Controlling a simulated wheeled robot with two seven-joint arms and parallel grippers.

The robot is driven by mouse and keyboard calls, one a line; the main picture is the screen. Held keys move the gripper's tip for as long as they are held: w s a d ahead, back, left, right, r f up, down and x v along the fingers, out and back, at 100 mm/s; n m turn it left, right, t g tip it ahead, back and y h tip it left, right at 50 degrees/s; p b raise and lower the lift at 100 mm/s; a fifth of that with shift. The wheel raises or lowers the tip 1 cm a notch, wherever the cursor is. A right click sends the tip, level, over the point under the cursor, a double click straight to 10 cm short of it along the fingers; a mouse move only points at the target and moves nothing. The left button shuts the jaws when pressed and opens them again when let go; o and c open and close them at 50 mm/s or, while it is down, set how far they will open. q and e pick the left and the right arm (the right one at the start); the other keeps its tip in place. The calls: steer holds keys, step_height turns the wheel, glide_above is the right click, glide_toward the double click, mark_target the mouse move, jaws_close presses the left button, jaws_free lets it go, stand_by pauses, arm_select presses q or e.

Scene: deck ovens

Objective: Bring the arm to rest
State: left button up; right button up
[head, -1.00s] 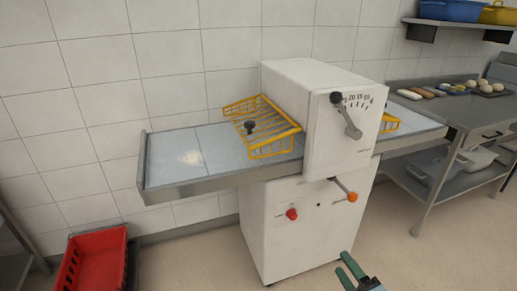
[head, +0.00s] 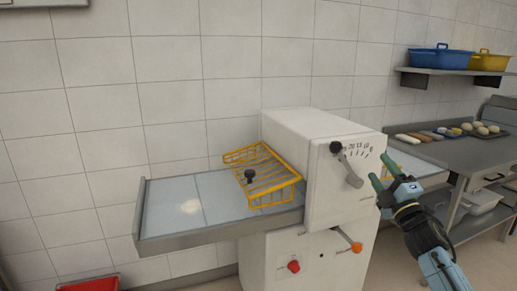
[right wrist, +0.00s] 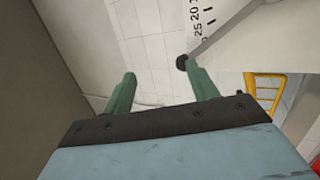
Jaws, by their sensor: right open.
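My right gripper (head: 382,174) is open and empty, with two green fingers, at the right front of the white dough machine (head: 310,165) in the head view. Its fingers are near the machine's dial lever (head: 346,165), which has a black knob. In the right wrist view the two fingers (right wrist: 160,92) stand apart with nothing between them. The lever's black knob (right wrist: 183,62) appears beside the right finger there. I cannot tell whether they touch. My left gripper is not in view.
A yellow wire guard (head: 262,175) sits over the steel feed table (head: 220,241). An orange-knobbed lever (head: 356,247) and a red knob (head: 293,266) are on the machine's front. At right, a steel bench (head: 462,151) bears bread and dough pieces. Blue (head: 440,60) and yellow bins (head: 489,62) stand on a shelf.

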steer(key=w+d+f+m+g+h, duration=0.2)
steer(key=d+f+m+g+h, duration=0.3)
steer(key=f+m, duration=0.85)
steer(key=s+f+m+g+b, duration=0.15)
steer(key=s+f, duration=0.35)
steer(key=f, duration=0.5)
steer(key=s+a+f+m+g+h, duration=0.15)
steer(key=s+f, duration=0.25)
steer(key=f, duration=0.6)
steer(key=s+f+m+g+y+b, duration=0.1)
steer(key=s+f+g, duration=0.3)
steer(key=f, duration=0.6)
steer(key=s+a+f+g+b, duration=0.2)
steer(key=s+f+g, duration=0.2)
steer(key=s+f, duration=1.9)
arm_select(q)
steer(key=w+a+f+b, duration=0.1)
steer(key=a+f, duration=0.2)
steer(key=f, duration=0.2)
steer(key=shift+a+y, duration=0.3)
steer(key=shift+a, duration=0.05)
arm_select(e)
steer(key=s+f+g, duration=0.2)
steer(key=s+f, duration=0.2)
steer(key=s, duration=1)
steer(key=s+a+f+g, duration=0.1)
steer(key=s+f+g, duration=0.2)
steer(key=s, duration=1.1)
steer(key=shift+a+f, duration=0.3)
steer(key=shift+f, duration=0.2)
